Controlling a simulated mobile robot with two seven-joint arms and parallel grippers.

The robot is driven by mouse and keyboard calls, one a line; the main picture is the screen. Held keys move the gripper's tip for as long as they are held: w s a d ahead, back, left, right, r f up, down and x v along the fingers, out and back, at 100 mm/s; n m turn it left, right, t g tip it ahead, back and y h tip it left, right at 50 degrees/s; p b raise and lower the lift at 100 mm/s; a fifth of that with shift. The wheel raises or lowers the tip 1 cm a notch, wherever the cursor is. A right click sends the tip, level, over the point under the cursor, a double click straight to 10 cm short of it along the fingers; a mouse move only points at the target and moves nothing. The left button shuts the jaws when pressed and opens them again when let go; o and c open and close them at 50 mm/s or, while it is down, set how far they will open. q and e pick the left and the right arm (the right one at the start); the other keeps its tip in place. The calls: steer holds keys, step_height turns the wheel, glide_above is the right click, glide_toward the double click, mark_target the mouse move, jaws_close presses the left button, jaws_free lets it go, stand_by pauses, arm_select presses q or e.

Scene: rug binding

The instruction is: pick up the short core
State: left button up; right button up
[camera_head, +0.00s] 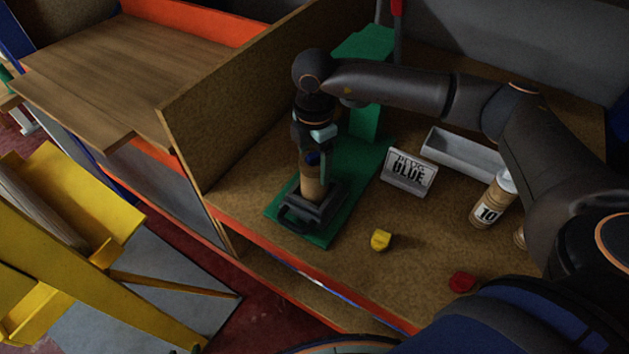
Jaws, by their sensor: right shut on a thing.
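The short core (310,187), a tan cardboard-coloured cylinder, stands upright at the black holder (328,206) on the front of the green base (345,190). My right gripper (313,163) points down from above and is shut on the core's upper part. The fingers and the holder's rim hide some of the core. I cannot tell whether the core's bottom still rests in the holder. My left gripper is not in view.
A glue sign (407,171), a grey tray (461,153) and a tan cylinder labelled 10 (491,202) stand to the right. A yellow piece (380,240) and a red piece (462,282) lie near the front edge. A tall wooden partition (262,90) rises to the left.

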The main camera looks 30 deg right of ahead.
jaws_close()
steer(key=shift+r, duration=0.2)
stand_by(0.4)
